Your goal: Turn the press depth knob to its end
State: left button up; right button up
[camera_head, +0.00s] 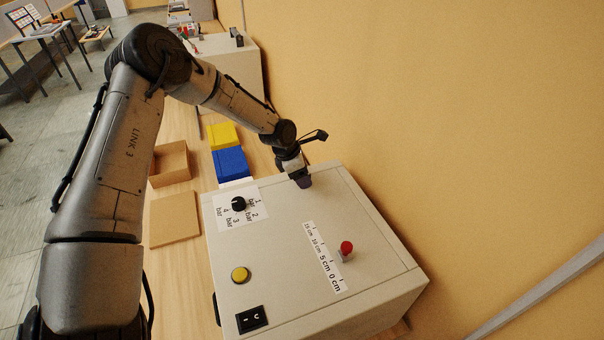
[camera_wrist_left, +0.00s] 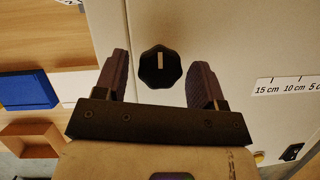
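A black faceted knob (camera_wrist_left: 160,67) with a pale pointer bar stands on the machine's light panel in the left wrist view, in line with the cm scale. My left gripper (camera_head: 304,183) is over the far end of the machine top in the head view and hides this knob there. In the wrist view the left gripper (camera_wrist_left: 161,62) is open, one finger on each side of the knob, with a visible gap on both sides. The cm scale (camera_head: 324,257) runs from 15 to 0, with a red-topped piece (camera_head: 346,248) beside it. My right gripper is not in view.
The machine top (camera_head: 290,235) also carries a black bar-scale knob (camera_head: 239,203), a yellow button (camera_head: 240,274) and a black rocker switch (camera_head: 252,318). Blue (camera_head: 230,163) and yellow (camera_head: 223,136) bins and an open wooden box (camera_head: 171,164) stand left of it. A wall is close on the right.

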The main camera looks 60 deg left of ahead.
pick_arm(q)
jog(key=c, duration=0.8)
